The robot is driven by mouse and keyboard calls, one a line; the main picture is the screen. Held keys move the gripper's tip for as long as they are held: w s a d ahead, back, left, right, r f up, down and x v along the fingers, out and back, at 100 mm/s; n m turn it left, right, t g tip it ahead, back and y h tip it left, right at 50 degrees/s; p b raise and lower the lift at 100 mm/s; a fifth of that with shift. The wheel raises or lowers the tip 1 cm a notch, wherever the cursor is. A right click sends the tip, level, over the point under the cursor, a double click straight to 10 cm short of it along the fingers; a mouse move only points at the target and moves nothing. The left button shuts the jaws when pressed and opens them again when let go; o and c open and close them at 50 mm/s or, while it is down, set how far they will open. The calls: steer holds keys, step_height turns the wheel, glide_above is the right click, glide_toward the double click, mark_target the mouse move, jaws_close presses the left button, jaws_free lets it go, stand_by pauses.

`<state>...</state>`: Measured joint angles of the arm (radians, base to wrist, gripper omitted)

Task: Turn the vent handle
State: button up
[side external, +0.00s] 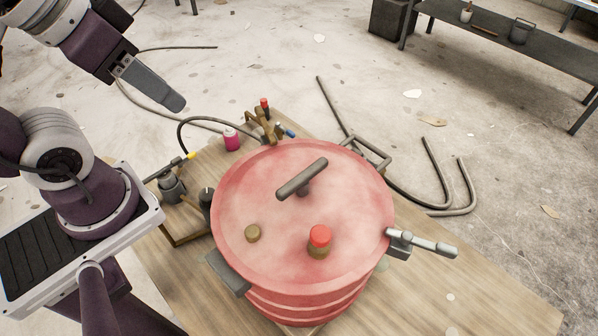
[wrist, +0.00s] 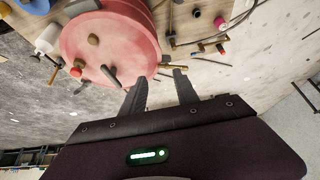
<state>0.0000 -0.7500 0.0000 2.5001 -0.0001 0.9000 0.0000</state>
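A light grey lever (side external: 425,243) sticks out from the right rim. I cannot tell from the pictures alone which of these is the vent handle. The lid also carries a red-capped brass knob (side external: 320,239) and a plain brass knob (side external: 253,233). My gripper (side external: 172,98) is up and to the left of the mould, touching nothing. In the wrist view my gripper (wrist: 159,77) has its fingers apart with nothing held between them; the red mould (wrist: 125,30) lies beyond.
Behind the mould are a pink canister (side external: 231,139), small valves and a black hose. Bent pipes (side external: 465,185) lie on the floor to the right. A dark bench (side external: 510,42) stands at the back right.

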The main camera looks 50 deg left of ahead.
steer(key=g, duration=0.5)
glide_above(303, 175)
steer(key=f, duration=0.3)
steer(key=a+f, duration=0.1)
steer(key=f, duration=0.1)
steer(key=shift+s, duration=0.1)
steer(key=shift+g, duration=0.3)
steer(key=f, duration=0.4)
steer(key=d+f, duration=0.1)
steer(key=f, duration=0.1)
steer(key=shift+f, duration=0.7)
jaws_close()
